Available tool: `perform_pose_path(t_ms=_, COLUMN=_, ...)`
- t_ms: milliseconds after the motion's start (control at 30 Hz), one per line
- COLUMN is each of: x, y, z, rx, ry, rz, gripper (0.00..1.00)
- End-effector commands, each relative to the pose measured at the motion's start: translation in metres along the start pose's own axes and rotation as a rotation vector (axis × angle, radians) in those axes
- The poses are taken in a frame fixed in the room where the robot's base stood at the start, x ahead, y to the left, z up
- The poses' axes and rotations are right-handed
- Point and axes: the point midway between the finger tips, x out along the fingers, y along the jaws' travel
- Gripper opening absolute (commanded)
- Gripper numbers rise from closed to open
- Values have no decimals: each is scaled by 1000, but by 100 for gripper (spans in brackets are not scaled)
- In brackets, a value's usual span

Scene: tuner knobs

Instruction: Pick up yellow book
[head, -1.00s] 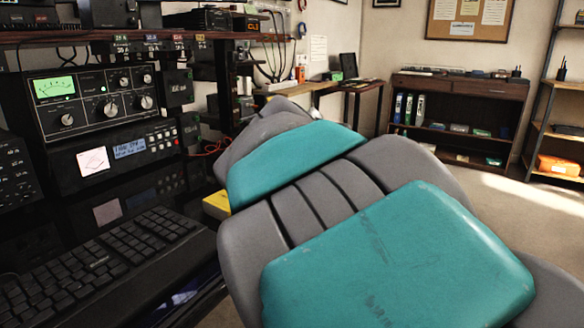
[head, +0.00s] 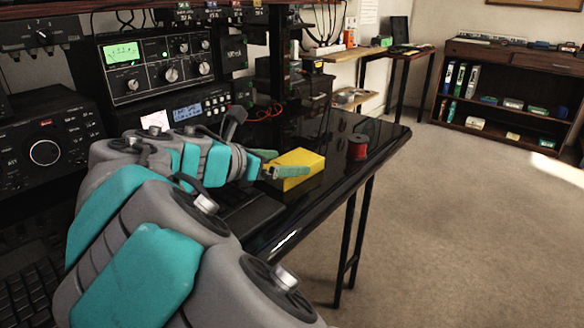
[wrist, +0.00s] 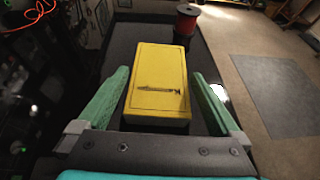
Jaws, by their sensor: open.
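The yellow book (head: 298,165) lies flat on the black desk near its right edge. In the wrist view the yellow book (wrist: 158,80) lies between the two green fingers, its near end close to the gripper's palm, with a dark pen-like picture on its cover. My gripper (head: 277,163) is open at the book's near end, and its fingers point away from me. In the wrist view my gripper (wrist: 158,84) shows a gap between each finger and the book's sides. Part of the book's near left side is hidden behind the gripper in the head view.
A red spool (head: 358,147) stands on the black desk (head: 335,175) just beyond the book. Radio equipment (head: 160,65) lines the back left, with a keyboard (head: 25,265) at the lower left. Open carpet lies right of the desk, before a dark bookshelf (head: 505,75).

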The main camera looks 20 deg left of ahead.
Motion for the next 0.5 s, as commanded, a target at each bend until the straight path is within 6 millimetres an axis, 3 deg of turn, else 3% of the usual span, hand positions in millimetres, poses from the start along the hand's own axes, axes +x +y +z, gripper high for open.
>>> perform_pose_path(t_ms=233, x=36, y=0, z=1, rx=-1, ry=2, rz=-4, gripper=100)
perform_pose_path(t_ms=500, x=38, y=0, z=1, rx=0, ry=1, rz=-1, gripper=98)
